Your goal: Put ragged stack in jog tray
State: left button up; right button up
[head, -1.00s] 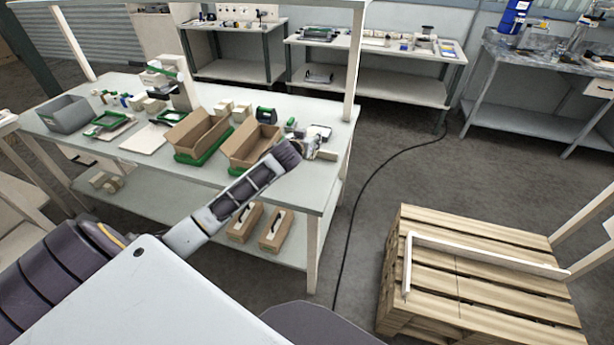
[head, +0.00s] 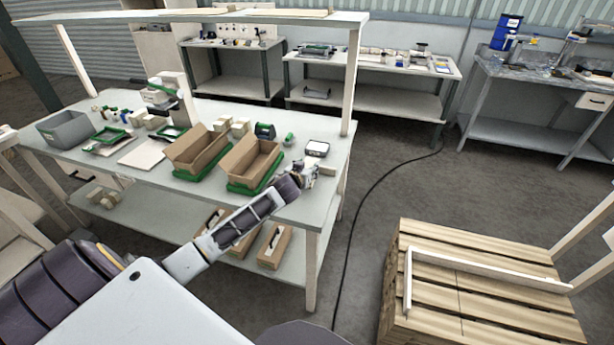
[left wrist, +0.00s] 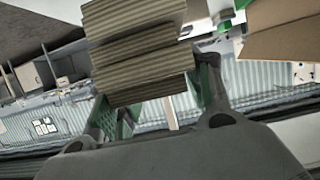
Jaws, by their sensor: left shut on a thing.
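My left gripper (head: 310,173) reaches over the near right part of the work table. In the left wrist view my left gripper (left wrist: 150,95) has its green-padded fingers on either side of the ragged stack (left wrist: 138,55) and is shut on it. The stack is brown and ribbed, with layers that do not line up. In the head view the stack is small and largely hidden by the gripper. Small green-framed trays (head: 107,142) lie on the left part of the table; I cannot tell which one is the jog tray. My right gripper is not in view.
Two open cardboard boxes (head: 253,165) on green bases stand left of my gripper. A grey bin (head: 65,131) is at the table's far left. A wooden pallet (head: 470,285) is at the lower right.

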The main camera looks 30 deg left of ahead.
pick_arm(q)
jog(key=shift+f, duration=1.85)
jog(key=shift+f, duration=0.1)
jog(key=o, duration=1.1)
jog(key=shift+b+v, duration=0.3)
jog(key=shift+v, duration=5.75)
jog(key=shift+o, duration=0.3)
